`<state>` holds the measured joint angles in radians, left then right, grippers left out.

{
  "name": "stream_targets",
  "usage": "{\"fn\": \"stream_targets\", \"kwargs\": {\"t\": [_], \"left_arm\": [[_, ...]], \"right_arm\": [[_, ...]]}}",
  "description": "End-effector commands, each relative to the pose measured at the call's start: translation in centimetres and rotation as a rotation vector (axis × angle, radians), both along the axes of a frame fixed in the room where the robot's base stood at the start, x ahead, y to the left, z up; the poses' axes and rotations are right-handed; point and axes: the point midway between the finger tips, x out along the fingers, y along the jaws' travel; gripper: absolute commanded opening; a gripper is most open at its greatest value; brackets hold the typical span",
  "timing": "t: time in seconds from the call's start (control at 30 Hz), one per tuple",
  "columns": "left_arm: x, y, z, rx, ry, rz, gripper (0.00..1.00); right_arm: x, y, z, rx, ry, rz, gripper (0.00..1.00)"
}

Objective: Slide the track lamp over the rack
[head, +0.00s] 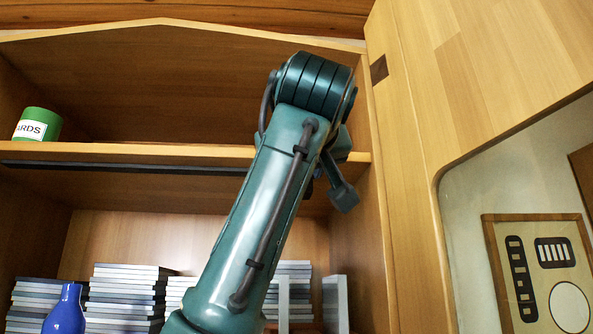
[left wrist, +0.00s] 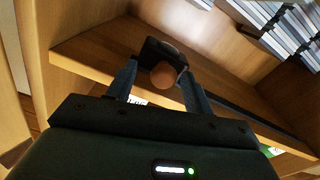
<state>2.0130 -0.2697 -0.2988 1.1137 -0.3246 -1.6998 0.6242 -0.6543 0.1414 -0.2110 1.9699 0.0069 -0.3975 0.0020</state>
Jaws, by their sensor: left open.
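The track lamp (left wrist: 163,75), a dark housing with a round copper-brown face, shows in the left wrist view under the shelf. My left gripper (left wrist: 158,70) is open, with one blue-grey finger on each side of the lamp. I cannot tell whether the fingers touch it. A dark track (head: 130,167) runs along the shelf's underside and also shows in the left wrist view (left wrist: 238,107). In the head view my left gripper (head: 330,190) is at the shelf's right end, and my arm hides most of the lamp. Stacks of flat cases (head: 120,295) stand below, probably the rack's contents.
A green can (head: 38,124) stands on the upper shelf (head: 120,149) at the left. A blue bottle (head: 66,312) stands at the lower left. The cabinet's right side wall (head: 352,240) is close to my gripper. The space under the shelf to the left looks open.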

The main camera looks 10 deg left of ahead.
Motion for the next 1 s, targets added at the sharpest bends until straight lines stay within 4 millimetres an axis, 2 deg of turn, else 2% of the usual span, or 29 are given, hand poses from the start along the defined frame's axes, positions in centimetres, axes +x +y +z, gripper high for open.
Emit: {"fn": "stream_targets", "kwargs": {"t": [0.17,0.27,0.47,0.7,0.83,1.0], "left_arm": [[-0.3,-0.1,-0.1,0.0,0.0,0.0,0.52],[-1.4,-0.3,-0.2,-0.001,-0.001,-0.001,0.52],[-5.5,-1.3,-0.4,0.0,-0.005,-0.002,0.52],[-10.4,-2.5,-0.2,0.0,-0.004,-0.001,0.52],[-12.0,-2.8,-0.1,-0.001,-0.001,-0.001,0.52],[-12.8,-3.0,-0.1,0.0,0.0,0.0,0.52]], "right_arm": [[-0.1,0.0,-0.3,0.0,0.002,0.001,0.36],[-0.1,0.0,-0.7,0.002,0.001,0.0,0.36],[0.1,0.3,-1.5,0.012,-0.013,0.001,0.36],[0.4,0.9,-1.1,0.024,-0.045,0.019,0.36],[0.4,1.1,-1.0,0.023,-0.054,0.03,0.36],[0.4,1.4,-1.0,0.027,-0.056,0.036,0.36]]}}
